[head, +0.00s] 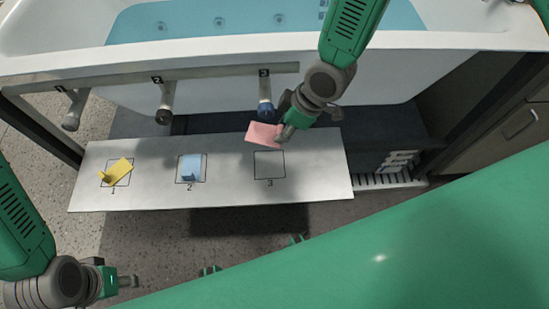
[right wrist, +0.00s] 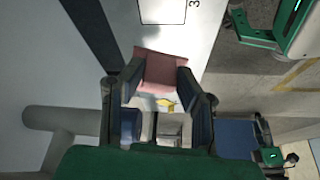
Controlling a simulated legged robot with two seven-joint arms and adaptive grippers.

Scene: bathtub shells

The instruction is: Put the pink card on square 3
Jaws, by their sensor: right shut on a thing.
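The pink card (head: 263,134) is held by my right gripper (head: 284,128), just behind square 3 (head: 269,165) on the white board (head: 230,197). In the right wrist view the pink card (right wrist: 160,72) sits between the fingertips of my right gripper (right wrist: 155,85), with part of square 3 (right wrist: 162,10) beyond it. Square 3 is an empty black outline. I cannot tell whether the card touches the board. My left gripper (head: 124,282) is low at the left, away from the board; its finger opening is unclear.
A rail with numbered pegs (head: 165,80) runs behind the board, below the bathtub (head: 230,45). My green body covers the lower right.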

